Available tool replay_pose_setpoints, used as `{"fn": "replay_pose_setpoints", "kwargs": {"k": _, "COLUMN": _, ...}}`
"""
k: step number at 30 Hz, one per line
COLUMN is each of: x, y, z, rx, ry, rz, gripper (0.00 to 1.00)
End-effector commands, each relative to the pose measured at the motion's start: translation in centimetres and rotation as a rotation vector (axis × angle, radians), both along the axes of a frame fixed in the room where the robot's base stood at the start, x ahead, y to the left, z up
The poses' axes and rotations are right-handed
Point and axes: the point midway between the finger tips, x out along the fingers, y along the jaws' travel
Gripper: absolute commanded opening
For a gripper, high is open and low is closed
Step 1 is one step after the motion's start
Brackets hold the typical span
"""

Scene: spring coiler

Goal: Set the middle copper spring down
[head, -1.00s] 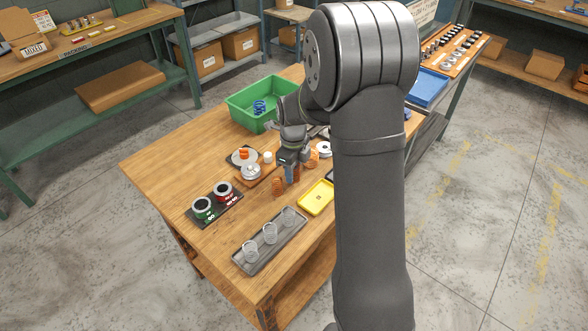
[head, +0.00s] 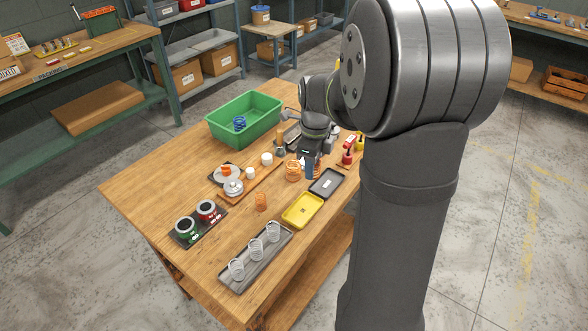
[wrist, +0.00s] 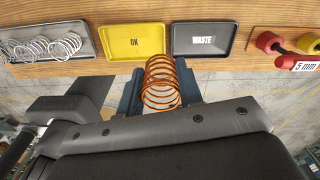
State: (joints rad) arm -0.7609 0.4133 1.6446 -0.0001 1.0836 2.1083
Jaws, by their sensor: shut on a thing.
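My gripper (head: 310,172) points down between the large copper spring (head: 293,171) and the dark WASTE tray (head: 327,182). In the wrist view a copper spring (wrist: 162,84) sits between my blue-grey fingers, which are shut on it. In the head view my gripper mostly hides that held spring, and I cannot tell how far it is above the table. A smaller copper spring (head: 261,201) stands alone on the wood, left of the yellow OK tray (head: 302,210). The WASTE tray (wrist: 203,39) and OK tray (wrist: 133,41) also show in the wrist view.
A long grey tray (head: 231,283) holds steel springs near the front edge. A coiler with a metal disc (head: 232,187) is behind, with a green bin (head: 242,119) farther back. Red and yellow gauges (head: 348,150) stand right of my gripper.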

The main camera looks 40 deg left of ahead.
Motion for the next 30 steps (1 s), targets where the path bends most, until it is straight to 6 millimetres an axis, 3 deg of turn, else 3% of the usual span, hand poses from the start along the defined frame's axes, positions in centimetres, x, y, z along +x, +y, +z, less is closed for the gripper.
{"fn": "replay_pose_setpoints", "kwargs": {"k": 6, "x": 0.5, "y": -1.2, "z": 0.8, "rx": 0.0, "ry": 0.0, "rz": 0.002, "gripper": 0.11}}
{"fn": "replay_pose_setpoints", "kwargs": {"k": 11, "x": 1.0, "y": 0.5, "z": 1.0, "rx": 0.0, "ry": 0.001, "rz": 0.085, "gripper": 0.11}}
{"fn": "replay_pose_setpoints", "kwargs": {"k": 14, "x": 1.7, "y": 3.4, "z": 1.3, "rx": 0.0, "ry": 0.0, "rz": 0.222, "gripper": 0.11}}
{"fn": "replay_pose_setpoints", "kwargs": {"k": 21, "x": 2.6, "y": 13.2, "z": 1.7, "rx": 0.0, "ry": 0.0, "rz": 0.709, "gripper": 0.11}}
{"fn": "replay_pose_setpoints", "kwargs": {"k": 30, "x": 0.8, "y": 24.3, "z": 1.3, "rx": 0.0, "ry": 0.001, "rz": 1.29, "gripper": 0.11}}
